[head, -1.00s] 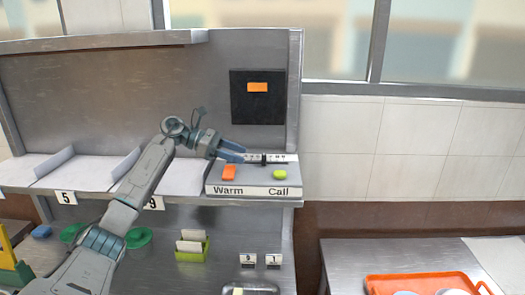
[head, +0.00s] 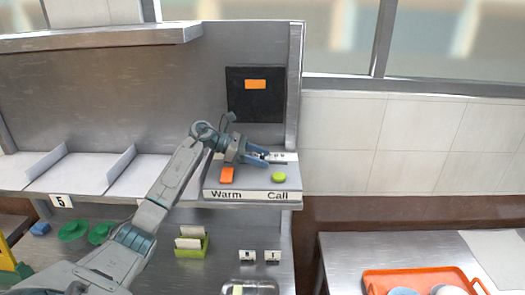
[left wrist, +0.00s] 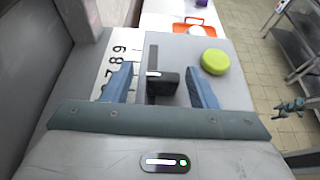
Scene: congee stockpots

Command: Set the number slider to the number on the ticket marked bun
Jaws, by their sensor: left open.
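My left gripper (head: 268,158) is open over the number slider on the Warm/Call panel (head: 240,185). In the left wrist view its blue fingers (left wrist: 160,86) stand on either side of the black slider knob (left wrist: 163,84); neither clearly touches it. The white number strip (left wrist: 114,62) shows 7, 8 and 9 there; the left finger hides other digits. The knob's exact setting cannot be read. Two white cards (head: 190,231) stand in a green holder. No ticket marked bun can be read. A small blue-grey piece, possibly my right gripper (left wrist: 290,107), shows in the left wrist view.
An orange button (head: 227,175) and a yellow-green button (head: 278,177) are on the panel near my gripper. A black board (head: 255,105) hangs behind. An orange tray (head: 420,275) sits on the right-hand table.

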